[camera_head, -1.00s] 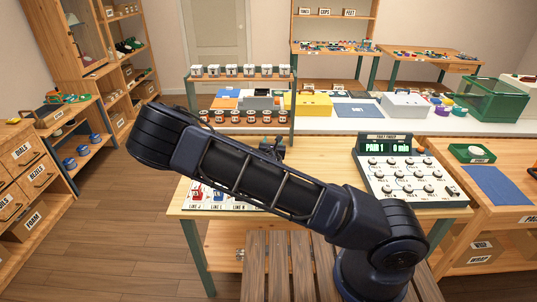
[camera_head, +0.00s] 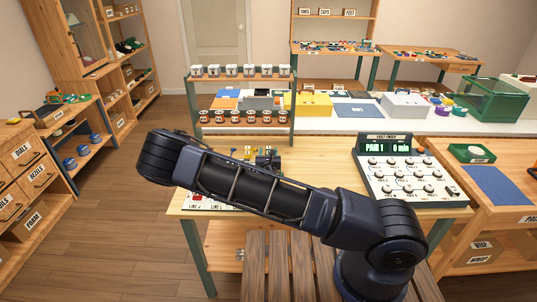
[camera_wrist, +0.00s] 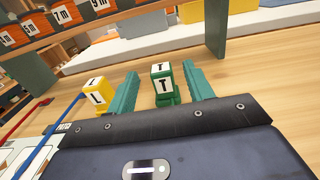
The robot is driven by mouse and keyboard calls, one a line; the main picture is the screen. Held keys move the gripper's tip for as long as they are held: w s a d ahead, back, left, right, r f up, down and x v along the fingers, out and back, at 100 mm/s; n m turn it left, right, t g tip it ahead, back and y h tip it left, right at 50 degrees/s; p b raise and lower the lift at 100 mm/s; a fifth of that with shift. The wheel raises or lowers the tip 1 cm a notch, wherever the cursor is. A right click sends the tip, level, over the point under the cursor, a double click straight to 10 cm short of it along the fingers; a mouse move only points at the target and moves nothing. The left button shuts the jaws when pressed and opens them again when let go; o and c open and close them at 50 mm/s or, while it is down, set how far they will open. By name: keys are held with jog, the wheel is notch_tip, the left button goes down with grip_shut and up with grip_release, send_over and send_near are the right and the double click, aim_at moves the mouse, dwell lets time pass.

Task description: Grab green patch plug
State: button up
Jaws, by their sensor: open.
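The green patch plug (camera_wrist: 164,88), a block marked T, stands on the wooden table in the wrist view. My gripper (camera_wrist: 161,88) is open, with one teal finger to the left of the plug and one to the right. A gap shows on both sides, so the fingers do not grip it. A yellow plug (camera_wrist: 96,97) marked L stands just outside the left finger. In the head view my gripper (camera_head: 267,162) is small and dark behind my arm, and the green plug cannot be made out there.
Red and blue cords (camera_wrist: 30,122) lie left of the yellow plug. A rack of labelled jars (camera_head: 240,98) stands behind. Bare tabletop (camera_wrist: 262,85) lies right of the fingers.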

jog(key=shift+w, duration=2.7)
jog(key=shift+c, duration=0.2)
jog(key=c, duration=1)
